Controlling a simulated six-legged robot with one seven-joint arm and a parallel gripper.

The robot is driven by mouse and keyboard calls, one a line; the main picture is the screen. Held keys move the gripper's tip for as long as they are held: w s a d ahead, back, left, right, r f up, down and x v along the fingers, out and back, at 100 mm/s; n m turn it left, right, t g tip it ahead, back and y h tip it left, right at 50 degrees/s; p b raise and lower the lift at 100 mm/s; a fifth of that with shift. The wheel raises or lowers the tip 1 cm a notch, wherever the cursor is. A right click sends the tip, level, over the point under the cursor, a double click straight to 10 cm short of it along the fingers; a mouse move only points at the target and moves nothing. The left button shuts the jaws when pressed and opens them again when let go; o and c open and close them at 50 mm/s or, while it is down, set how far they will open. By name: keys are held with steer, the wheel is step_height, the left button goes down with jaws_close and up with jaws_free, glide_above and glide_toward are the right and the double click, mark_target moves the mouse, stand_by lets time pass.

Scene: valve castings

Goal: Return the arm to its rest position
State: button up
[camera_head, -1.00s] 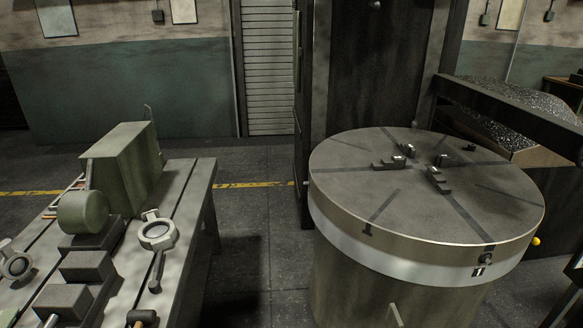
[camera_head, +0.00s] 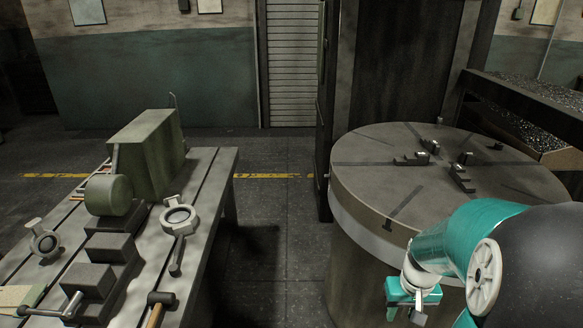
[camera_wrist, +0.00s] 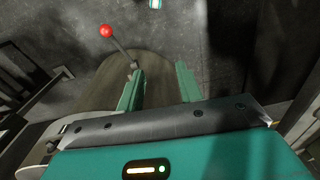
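My arm, teal with a dark rounded link, reaches into the lower right of the head view. My gripper (camera_head: 412,296) hangs low there, in front of the round machine table (camera_head: 375,185). In the wrist view my gripper (camera_wrist: 160,78) has its two teal fingers well apart, with nothing held between them. Beyond the fingers I see dark floor and a lever with a red ball knob (camera_wrist: 106,31). Much of the wrist view is filled by my own gripper body.
A slotted workbench (camera_head: 212,195) stands at the left with two ring-shaped valve castings (camera_head: 179,220) (camera_head: 44,241), a green machine (camera_head: 147,155), dark blocks (camera_head: 92,280) and a wooden-handled hammer (camera_head: 158,308). Small jaws (camera_head: 462,177) sit on the round table. Open floor (camera_head: 280,235) lies between.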

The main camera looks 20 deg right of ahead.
steer(key=s+a+r+n+t, duration=0.2)
steer(key=a+r+n+t, duration=0.2)
steer(key=a+r, duration=1.4)
steer(key=a+t, duration=0.1)
steer(key=a, duration=0.3)
steer(key=shift+s+r, duration=0.2)
steer(key=shift+r, duration=0.05)
steer(key=shift+d, duration=0.25)
